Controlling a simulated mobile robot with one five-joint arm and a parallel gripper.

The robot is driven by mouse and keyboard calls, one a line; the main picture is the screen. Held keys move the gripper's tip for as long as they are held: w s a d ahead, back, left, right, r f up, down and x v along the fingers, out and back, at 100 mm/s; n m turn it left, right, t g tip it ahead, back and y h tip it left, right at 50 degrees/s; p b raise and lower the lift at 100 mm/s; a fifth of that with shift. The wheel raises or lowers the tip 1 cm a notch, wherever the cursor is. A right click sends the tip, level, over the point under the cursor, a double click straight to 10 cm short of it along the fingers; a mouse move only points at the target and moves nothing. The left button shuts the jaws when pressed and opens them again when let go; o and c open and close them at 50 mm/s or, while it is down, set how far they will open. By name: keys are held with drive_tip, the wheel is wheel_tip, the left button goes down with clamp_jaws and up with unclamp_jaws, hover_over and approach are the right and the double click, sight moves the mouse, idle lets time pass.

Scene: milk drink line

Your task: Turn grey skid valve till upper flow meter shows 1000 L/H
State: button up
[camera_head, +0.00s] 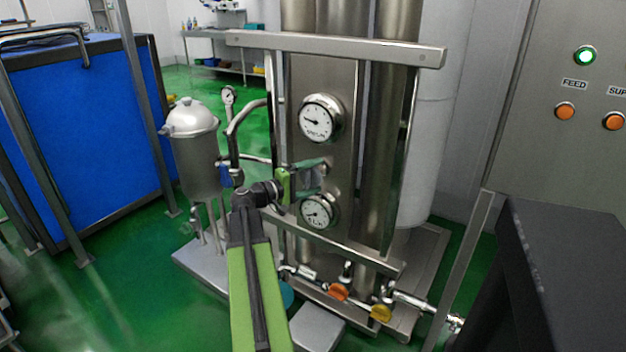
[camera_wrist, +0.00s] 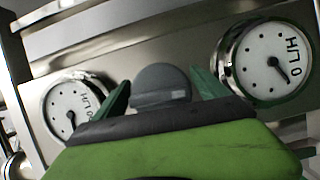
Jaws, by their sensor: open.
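The upper flow meter (camera_head: 321,117) is a round white dial on the steel skid, its needle pointing left; its numbers are too small to read. It also shows at left in the wrist view (camera_wrist: 74,112). The lower flow meter (camera_head: 317,212) has its needle pointing down-left and is at right in the wrist view (camera_wrist: 272,62). The grey valve (camera_wrist: 160,86) is a round knob between the dials. My gripper (camera_head: 313,175) is open, with one green finger on each side of the knob. Contact cannot be told; the gripper body hides the knob's near part.
A horizontal steel bar (camera_head: 335,47) crosses above the dials. Orange (camera_head: 339,292) and yellow (camera_head: 381,313) valve handles sit low on the skid. A steel filter vessel (camera_head: 193,150) stands left. A control cabinet (camera_head: 565,75) with a lit green lamp stands right.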

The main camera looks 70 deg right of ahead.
drive_tip(key=shift+c, duration=0.4)
drive_tip(key=c, duration=0.9)
drive_tip(key=shift+s+a, duration=0.2)
drive_tip(key=shift+a, duration=0.2)
drive_tip(key=shift+c, duration=0.9)
drive_tip(key=shift+w+d, duration=0.15)
drive_tip(key=shift+d, duration=0.2)
drive_tip(key=shift+d+n+b, duration=0.1)
drive_tip(key=shift+n+b, duration=0.3)
drive_tip(key=shift+b, duration=0.05)
drive_tip(key=n+h+b, duration=0.1)
drive_tip(key=n+b, duration=0.1)
drive_tip(key=n, duration=0.1)
drive_tip(key=shift+w, duration=0.1)
drive_tip(key=shift+r+n+g+h+b, duration=0.2)
drive_tip(key=shift+n+h+b, duration=0.25)
drive_tip(key=shift+n, duration=0.4)
drive_tip(key=shift+r+n+g+h+b, duration=0.15)
drive_tip(key=shift+n+h+b, duration=0.3)
drive_tip(key=shift+n, duration=0.4)
drive_tip(key=shift+w+d+r, duration=0.1)
